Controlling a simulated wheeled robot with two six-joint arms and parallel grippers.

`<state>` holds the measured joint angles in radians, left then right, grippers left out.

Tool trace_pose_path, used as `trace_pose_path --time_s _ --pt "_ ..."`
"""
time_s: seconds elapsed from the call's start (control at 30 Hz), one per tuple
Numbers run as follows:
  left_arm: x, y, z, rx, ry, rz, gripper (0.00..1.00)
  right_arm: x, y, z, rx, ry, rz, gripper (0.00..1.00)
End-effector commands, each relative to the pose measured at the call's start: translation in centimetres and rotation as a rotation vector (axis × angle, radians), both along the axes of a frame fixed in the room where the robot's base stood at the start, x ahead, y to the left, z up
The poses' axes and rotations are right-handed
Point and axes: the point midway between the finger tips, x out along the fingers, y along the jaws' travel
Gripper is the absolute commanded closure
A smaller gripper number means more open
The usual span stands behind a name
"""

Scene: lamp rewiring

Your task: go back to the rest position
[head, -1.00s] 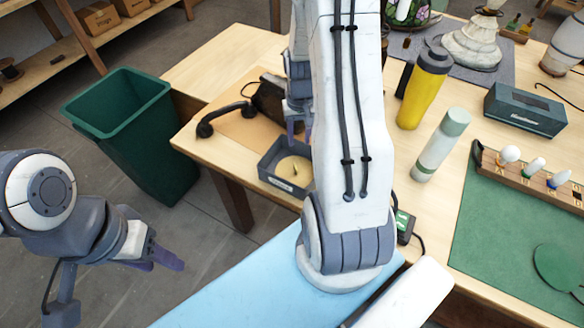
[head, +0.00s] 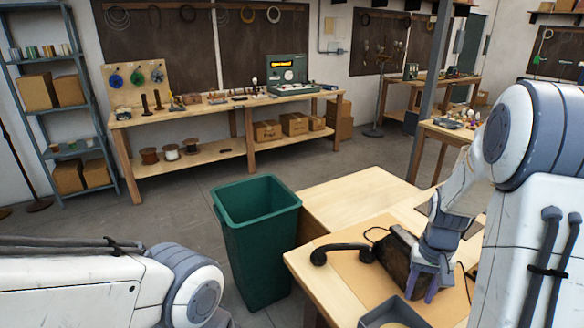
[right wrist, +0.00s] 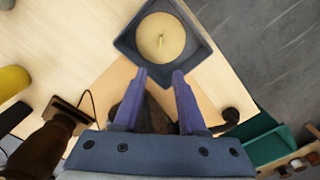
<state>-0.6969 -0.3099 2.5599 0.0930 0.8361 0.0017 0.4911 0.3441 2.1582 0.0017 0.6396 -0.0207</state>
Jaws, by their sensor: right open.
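My right gripper (head: 423,287) is open, with its two purple fingers pointing down over the near workbench (head: 355,195). In the right wrist view the open fingers (right wrist: 160,77) have nothing between their tips. Just beyond the tips there, a dark square tray (right wrist: 193,28) holds a round tan disc (right wrist: 150,24) with a small upright piece. The tray also shows at the bottom of the head view (head: 378,318), below the right gripper. My left arm lies across the lower left of the head view, and its gripper is out of frame.
A dark handset-shaped thing (head: 340,252) and a dark brown box (head: 394,262) lie on the bench, close to the right gripper. A green bin (head: 262,245) stands left of the bench. A long shelf-bench (head: 220,112) stands at the back; the grey floor between is clear.

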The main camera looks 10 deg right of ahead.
Motion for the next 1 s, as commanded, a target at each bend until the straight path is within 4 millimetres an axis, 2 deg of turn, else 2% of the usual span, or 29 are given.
trace_pose_path --time_s 0.07,0.17,0.23,0.33,0.4,0.5,0.6,0.73,0.83,1.0 --pt "0.0 0.0 -0.1 0.000 0.000 0.000 0.50 0.5 2.7 0.8 0.000 -0.009 0.069 0.59" --pt "0.0 0.0 -0.3 0.000 0.000 0.000 0.50 0.6 8.0 2.2 0.004 -0.018 0.204 0.59" --pt "0.0 0.0 -0.5 0.000 0.000 0.000 0.50 0.0 12.3 3.3 0.009 -0.027 0.321 0.59" --pt "0.0 0.0 -0.7 0.000 0.000 0.000 0.50 -2.1 18.0 4.7 0.019 -0.038 0.491 0.59" --pt "0.0 0.0 -0.9 0.000 0.000 0.000 0.50 -4.2 21.5 5.5 0.029 -0.044 0.608 0.59" --pt "0.0 0.0 -1.1 0.000 0.000 -0.001 0.50 -7.8 25.4 6.3 0.043 -0.049 0.772 0.59" --pt "0.0 0.0 -1.2 0.000 0.000 -0.001 0.50 -11.4 27.9 6.8 0.057 -0.052 0.911 0.59" --pt "0.0 0.0 -1.3 0.000 0.000 -0.001 0.50 -14.8 29.5 7.0 0.071 -0.053 1.039 0.59" --pt "0.0 0.0 -1.4 0.000 0.000 -0.001 0.50 -16.1 29.9 7.1 0.078 -0.052 1.091 0.59" --pt "0.0 0.0 -1.4 0.000 0.000 -0.001 0.50 -16.7 30.1 7.1 0.080 -0.049 1.110 0.59"
